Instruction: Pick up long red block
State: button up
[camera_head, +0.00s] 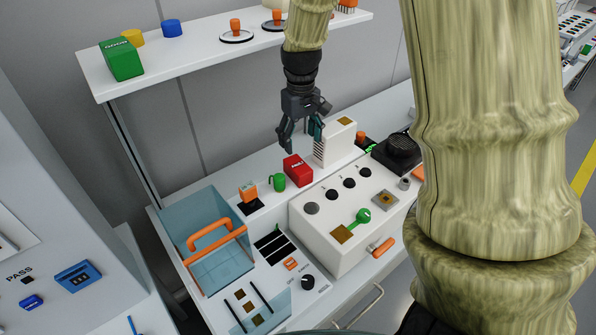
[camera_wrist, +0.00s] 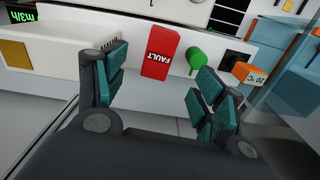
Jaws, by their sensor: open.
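A red block (camera_head: 298,170) marked with white lettering stands on the counter behind the white control box. My gripper (camera_head: 302,145) is open and empty, just above and behind the red block in the head view. In the wrist view its two teal-padded fingers (camera_wrist: 157,88) are spread wide, with the block beyond their tips. I cannot tell whether a finger touches it.
A green cylinder (camera_head: 278,182) stands close beside the red block, and an orange block (camera_head: 248,192) is further left. A white box (camera_head: 338,142) stands close on the right. The control box (camera_head: 335,250) with knobs is in front. A shelf (camera_head: 200,62) with blocks runs above.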

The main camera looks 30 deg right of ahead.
aim_at(300, 167)
jog(key=shift+s+f+p, duration=0.1)
jog(key=shift+f+p, duration=1.5)
jog(key=shift+f, duration=3.8)
jog(key=c, duration=1.2)
